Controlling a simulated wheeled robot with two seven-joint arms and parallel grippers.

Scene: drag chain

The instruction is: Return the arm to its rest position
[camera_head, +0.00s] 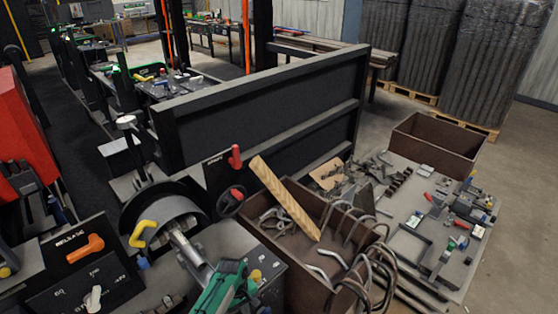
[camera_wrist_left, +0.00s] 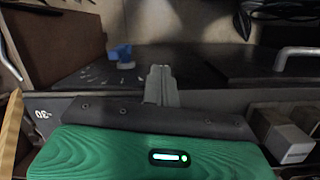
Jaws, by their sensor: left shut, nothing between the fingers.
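My left gripper (camera_wrist_left: 160,72) shows in the left wrist view, beyond its green body with a small lit strip. Its grey fingers are together and nothing is held between them. They point over a dark, flat surface, with a small blue part (camera_wrist_left: 121,54) ahead and to the left. In the head view a green piece shows at the bottom middle, beside a silver bar; I cannot tell for sure whether it is my left gripper. My right gripper is in neither view.
A brown bin (camera_head: 284,192) with bent metal hooks (camera_head: 352,262) and a wooden slat (camera_head: 285,198) stands right of centre. A dark panel (camera_head: 265,115) rises behind it. An orange lever (camera_head: 86,248) and yellow handle (camera_head: 142,232) stick up at left. Open floor (camera_head: 520,190) is at right.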

